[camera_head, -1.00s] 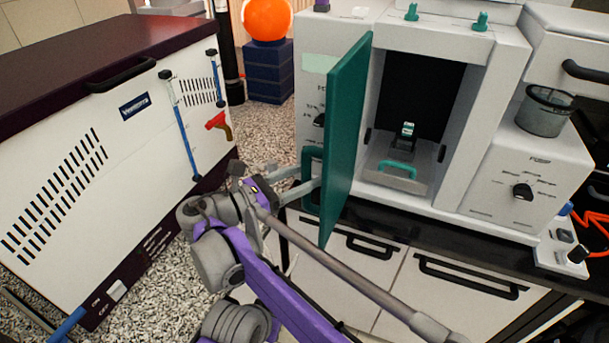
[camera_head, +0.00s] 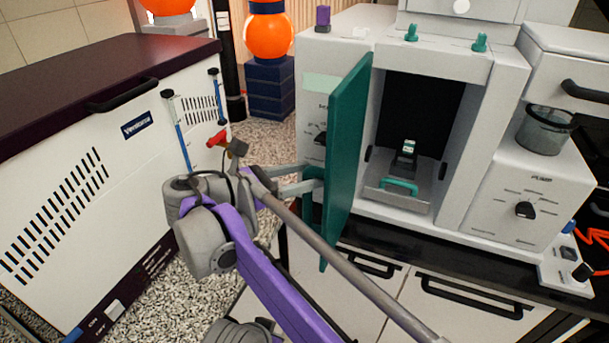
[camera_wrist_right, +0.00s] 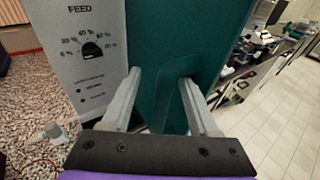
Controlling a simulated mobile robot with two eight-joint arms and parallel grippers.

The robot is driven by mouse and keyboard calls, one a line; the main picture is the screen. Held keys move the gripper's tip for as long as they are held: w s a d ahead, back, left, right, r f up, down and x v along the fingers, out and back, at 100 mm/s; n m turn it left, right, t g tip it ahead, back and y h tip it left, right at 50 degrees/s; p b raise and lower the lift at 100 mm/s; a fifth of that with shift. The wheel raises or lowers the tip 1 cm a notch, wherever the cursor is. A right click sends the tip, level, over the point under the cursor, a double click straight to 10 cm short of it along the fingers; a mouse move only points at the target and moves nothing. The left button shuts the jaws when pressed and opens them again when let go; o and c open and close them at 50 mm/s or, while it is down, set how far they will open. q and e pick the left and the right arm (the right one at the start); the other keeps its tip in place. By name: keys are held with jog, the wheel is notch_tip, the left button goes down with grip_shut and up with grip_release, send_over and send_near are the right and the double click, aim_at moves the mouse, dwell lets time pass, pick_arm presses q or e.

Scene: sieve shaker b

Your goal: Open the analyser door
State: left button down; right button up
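The analyser (camera_head: 490,190) stands on the bench with its teal door (camera_head: 345,150) swung well open on the left side of the chamber. In the open chamber (camera_head: 420,125) are a small teal handle (camera_head: 399,186) and a little block. My right gripper (camera_head: 308,181) is at the outer face of the door, by its teal handle. In the right wrist view the two fingers (camera_wrist_right: 160,78) are spread apart, with the door handle (camera_wrist_right: 178,95) between or just in front of them; firm contact cannot be told. My left gripper is not in view.
A white cabinet with a dark lid (camera_head: 90,150) stands at the left. A mesh cup (camera_head: 545,130) sits on the analyser's right part. Drawers with black handles (camera_head: 470,296) are below the bench. Speckled floor (camera_head: 262,135) lies between cabinet and bench.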

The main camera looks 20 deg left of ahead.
jog(key=shift+r, duration=0.4)
jog(key=shift+s+a, duration=0.15)
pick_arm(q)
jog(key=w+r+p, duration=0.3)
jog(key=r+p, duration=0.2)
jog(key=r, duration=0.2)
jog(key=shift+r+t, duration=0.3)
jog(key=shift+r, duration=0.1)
pick_arm(e)
jog(key=s+a, duration=0.2)
jog(key=a, duration=1)
jog(key=shift+f, duration=0.4)
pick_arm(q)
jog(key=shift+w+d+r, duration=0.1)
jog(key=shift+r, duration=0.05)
pick_arm(e)
jog(key=shift+s, duration=0.1)
